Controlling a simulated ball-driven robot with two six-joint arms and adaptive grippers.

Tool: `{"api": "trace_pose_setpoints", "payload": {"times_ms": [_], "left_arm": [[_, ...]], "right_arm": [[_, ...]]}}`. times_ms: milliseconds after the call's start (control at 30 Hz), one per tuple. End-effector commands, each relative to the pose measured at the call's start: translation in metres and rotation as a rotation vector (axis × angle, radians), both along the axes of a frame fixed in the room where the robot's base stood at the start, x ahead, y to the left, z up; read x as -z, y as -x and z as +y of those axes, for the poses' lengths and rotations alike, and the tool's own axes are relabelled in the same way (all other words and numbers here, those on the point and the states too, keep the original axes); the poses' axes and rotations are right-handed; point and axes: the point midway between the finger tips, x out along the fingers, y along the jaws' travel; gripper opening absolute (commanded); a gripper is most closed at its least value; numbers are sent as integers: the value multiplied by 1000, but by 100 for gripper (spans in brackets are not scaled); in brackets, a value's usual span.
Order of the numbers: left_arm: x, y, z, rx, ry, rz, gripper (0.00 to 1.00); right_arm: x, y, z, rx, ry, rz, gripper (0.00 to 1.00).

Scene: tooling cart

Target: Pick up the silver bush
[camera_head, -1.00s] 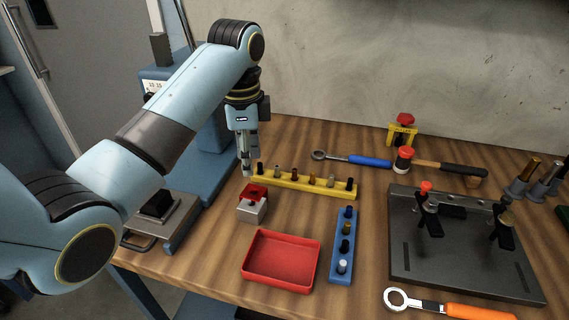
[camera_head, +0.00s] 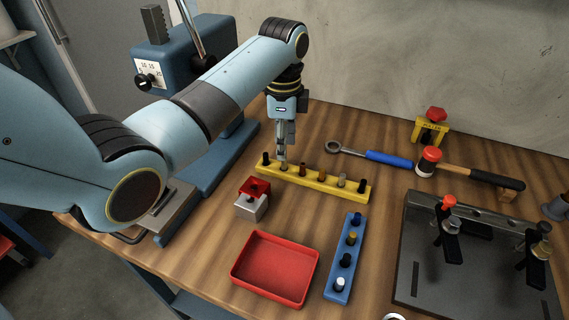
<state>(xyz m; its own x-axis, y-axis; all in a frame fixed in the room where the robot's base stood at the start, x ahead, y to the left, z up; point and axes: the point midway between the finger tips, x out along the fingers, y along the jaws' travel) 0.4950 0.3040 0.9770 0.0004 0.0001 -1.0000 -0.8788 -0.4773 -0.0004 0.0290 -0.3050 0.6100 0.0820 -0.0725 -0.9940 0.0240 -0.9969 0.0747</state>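A bright silver bush (camera_head: 340,284) stands upright at the near end of the blue rack (camera_head: 334,295). The yellow rack (camera_head: 312,190) holds several small upright bushes in dark, brown, brass and paler tones. My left gripper (camera_head: 282,154) points straight down at the left part of the yellow rack, by the second bush from the left (camera_head: 283,166). Its fingertips look narrow and close together; whether they touch or grip that bush is too small to tell. My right gripper is not in view.
A red tray (camera_head: 275,267) lies left of the blue rack. A grey block with a red top (camera_head: 252,201) stands behind the tray. A blue-handled wrench (camera_head: 388,159), a red-headed hammer (camera_head: 430,160) and a dark fixture plate (camera_head: 455,275) are to the right.

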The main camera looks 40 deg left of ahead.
Motion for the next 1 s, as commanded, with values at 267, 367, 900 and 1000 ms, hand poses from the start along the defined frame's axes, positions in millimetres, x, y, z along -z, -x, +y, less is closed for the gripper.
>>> {"api": "trace_pose_setpoints", "payload": {"times_ms": [267, 367, 900, 1000], "left_arm": [[39, 0, -1, -1, 0, 2, 40], [43, 0, -1, -1, 0, 1, 40], [42, 0, -1, 0, 0, 1, 0], [42, 0, -1, 0, 0, 1, 0]], "right_arm": [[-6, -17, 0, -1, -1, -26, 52], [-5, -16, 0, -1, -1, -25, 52], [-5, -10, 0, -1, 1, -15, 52], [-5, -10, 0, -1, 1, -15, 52]]}}
